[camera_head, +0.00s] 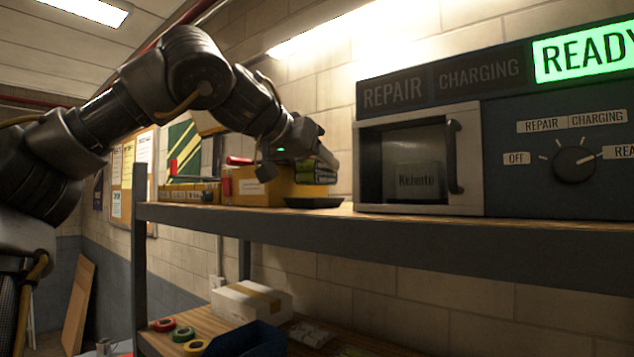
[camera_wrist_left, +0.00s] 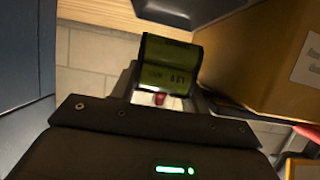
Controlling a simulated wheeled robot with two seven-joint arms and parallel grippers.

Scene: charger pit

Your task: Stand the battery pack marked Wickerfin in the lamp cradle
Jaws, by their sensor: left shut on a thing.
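My left gripper (camera_head: 298,152) reaches in over the upper shelf and is shut on a green and dark battery pack (camera_head: 319,168). The pack also shows in the left wrist view (camera_wrist_left: 168,66), where its printing is upside down and too small to read, so I cannot tell whether it says Wickerfin. In the head view the pack is just above a shallow black dish (camera_head: 314,202) on the shelf. I cannot tell whether they touch, or whether the dish belongs to the lamp cradle. No lamp cradle shows clearly. My right gripper is not in view.
The charger (camera_head: 530,150) stands right of the dish, its READY sign lit green. Behind its door window sits a dark labelled pack (camera_head: 418,180). A yellow box (camera_head: 262,188) stands left of the dish. A white carton (camera_head: 250,302) and tape rolls (camera_head: 184,334) lie on the lower shelf.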

